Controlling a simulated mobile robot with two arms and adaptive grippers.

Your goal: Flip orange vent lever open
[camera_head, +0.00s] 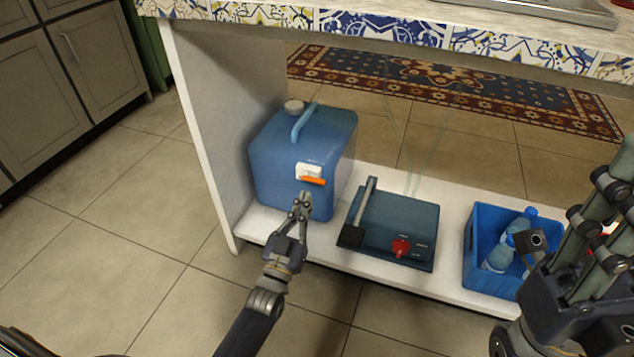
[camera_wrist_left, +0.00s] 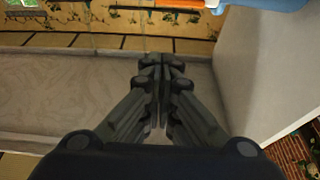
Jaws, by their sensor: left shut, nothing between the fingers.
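The orange vent lever (camera_head: 314,181) sits on a white plate (camera_head: 309,170) on the front of a blue canister (camera_head: 282,165), and it lies roughly level across the plate. My left gripper (camera_head: 304,196) is shut and empty, its tips just below the lever in the head view. In the left wrist view the shut fingertips (camera_wrist_left: 162,60) point at the shelf area, and the orange lever (camera_wrist_left: 197,3) shows at the top edge, apart from them. My right gripper (camera_head: 612,215) is at the right edge of the head view, partly cut off.
The canister stands on a low white shelf (camera_head: 455,286) beside a side panel (camera_head: 205,130). A dark teal device (camera_head: 400,220) with a red knob and raised handle is to its right. A blue crate (camera_head: 484,262) with bottles is farther right. The tiled counter (camera_head: 380,27) overhangs the shelf.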

